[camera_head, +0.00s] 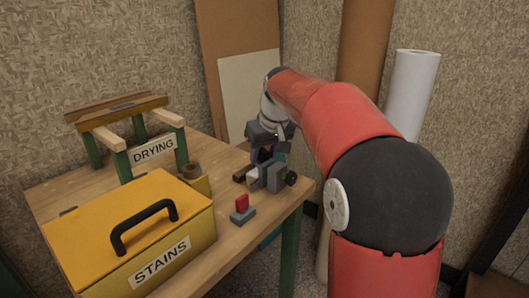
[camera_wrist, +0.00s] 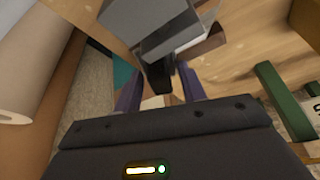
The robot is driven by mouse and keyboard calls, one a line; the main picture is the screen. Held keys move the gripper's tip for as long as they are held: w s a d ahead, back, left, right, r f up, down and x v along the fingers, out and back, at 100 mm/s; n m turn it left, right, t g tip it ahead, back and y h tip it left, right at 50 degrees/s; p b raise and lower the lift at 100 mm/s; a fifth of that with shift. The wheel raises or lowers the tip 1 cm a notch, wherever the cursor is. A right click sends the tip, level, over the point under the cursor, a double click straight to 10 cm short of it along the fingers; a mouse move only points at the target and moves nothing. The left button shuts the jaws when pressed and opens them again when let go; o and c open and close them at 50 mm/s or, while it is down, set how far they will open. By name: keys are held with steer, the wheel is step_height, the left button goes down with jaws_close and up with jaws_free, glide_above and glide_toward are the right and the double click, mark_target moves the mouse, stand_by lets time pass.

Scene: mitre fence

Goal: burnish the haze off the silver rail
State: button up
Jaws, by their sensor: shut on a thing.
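My gripper (camera_head: 262,154) is at the back right of the workbench, pointing down just behind a grey clamp-like fixture (camera_head: 273,179) with a black knob. In the wrist view, its two purple fingers (camera_wrist: 160,90) are shut on a dark, narrow piece (camera_wrist: 158,74). A grey, flat-faced body (camera_wrist: 165,32) is right beyond that piece; whether they are joined I cannot tell. A short dark brown bar (camera_head: 240,175) lies beside the fixture. I cannot clearly pick out the silver rail or any haze; the fixture and my gripper hide much of that spot.
A yellow box (camera_head: 85,222) marked STAINS, with a black handle, fills the front left of the workbench (camera_head: 225,235). A rack (camera_head: 175,118) marked DRYING bears a brown wooden piece (camera_head: 88,113). A red and grey switch-like item (camera_head: 242,212) stands near the front edge. A white roll (camera_head: 412,95) stands behind my arm.

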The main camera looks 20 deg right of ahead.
steer(key=shift+s+a+f, duration=0.1)
steer(key=shift+s+a, duration=0.1)
steer(key=shift+a, duration=0.45)
steer(key=shift+s+a, duration=0.15)
steer(key=shift+a, duration=0.45)
steer(key=shift+d, duration=0.15)
steer(key=shift+w+d, duration=0.2)
steer(key=shift+d, duration=0.45)
steer(key=shift+w+d, duration=0.15)
steer(key=shift+d, duration=0.45)
steer(key=shift+s+a, duration=0.2)
steer(key=shift+a, duration=0.5)
steer(key=shift+s+a, duration=0.15)
steer(key=shift+a, duration=0.55)
steer(key=shift+d, duration=0.15)
